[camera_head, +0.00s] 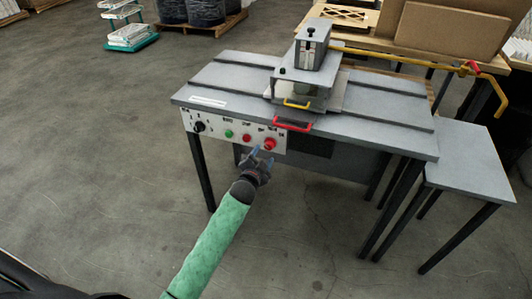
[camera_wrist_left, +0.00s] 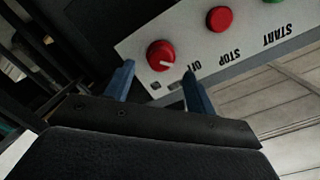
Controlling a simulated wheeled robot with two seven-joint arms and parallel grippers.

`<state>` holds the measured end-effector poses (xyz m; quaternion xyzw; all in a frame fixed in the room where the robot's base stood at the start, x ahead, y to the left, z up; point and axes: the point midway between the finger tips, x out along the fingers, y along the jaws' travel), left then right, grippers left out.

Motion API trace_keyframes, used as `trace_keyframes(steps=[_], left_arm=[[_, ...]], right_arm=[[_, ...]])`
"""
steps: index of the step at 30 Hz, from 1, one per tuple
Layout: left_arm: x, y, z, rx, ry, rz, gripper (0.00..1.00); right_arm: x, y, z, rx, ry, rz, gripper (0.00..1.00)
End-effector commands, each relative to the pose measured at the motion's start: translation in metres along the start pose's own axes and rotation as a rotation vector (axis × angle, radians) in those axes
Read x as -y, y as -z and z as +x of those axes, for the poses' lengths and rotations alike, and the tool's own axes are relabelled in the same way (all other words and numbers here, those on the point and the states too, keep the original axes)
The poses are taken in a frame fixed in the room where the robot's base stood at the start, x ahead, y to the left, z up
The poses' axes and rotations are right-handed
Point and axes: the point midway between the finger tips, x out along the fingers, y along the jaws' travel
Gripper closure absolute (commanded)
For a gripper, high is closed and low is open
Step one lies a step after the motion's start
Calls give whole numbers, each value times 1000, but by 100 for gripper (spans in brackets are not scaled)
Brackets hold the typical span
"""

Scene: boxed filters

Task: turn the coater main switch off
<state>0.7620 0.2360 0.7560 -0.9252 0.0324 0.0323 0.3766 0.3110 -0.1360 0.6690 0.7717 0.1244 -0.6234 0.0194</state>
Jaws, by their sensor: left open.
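The coater's white control panel (camera_head: 235,136) is on the front of the grey machine table. A red rotary knob (camera_head: 269,143), apparently the main switch, is at its right end. In the left wrist view the red knob (camera_wrist_left: 159,52) has a white pointer mark and upside-down lettering beside it, seemingly "OFF". My left gripper (camera_head: 261,157) is open, just in front of and below the knob. In the left wrist view its two blue fingers (camera_wrist_left: 158,76) spread to either side of the knob, with no clear contact. My right gripper is not in view.
A red stop button (camera_wrist_left: 219,19) and a green start button (camera_head: 229,133) are along the panel, with a black knob (camera_head: 199,126) at its left end. A red handle (camera_head: 293,125) juts out above the panel. Floor in front is clear.

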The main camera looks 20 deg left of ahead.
Motion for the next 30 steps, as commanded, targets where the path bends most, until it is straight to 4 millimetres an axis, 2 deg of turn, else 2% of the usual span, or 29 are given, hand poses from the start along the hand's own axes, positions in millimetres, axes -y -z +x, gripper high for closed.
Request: trace_keyframes(steps=[3,9,26,30], left_arm=[[-1,-1,-15,0,-1,0,44],[-1,0,-26,0,0,-1,44],[-1,0,-27,2,-1,-15,44],[-7,-16,-28,86,-30,-63,44]], right_arm=[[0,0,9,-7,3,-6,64],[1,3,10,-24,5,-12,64],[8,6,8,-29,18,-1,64],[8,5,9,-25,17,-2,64]])
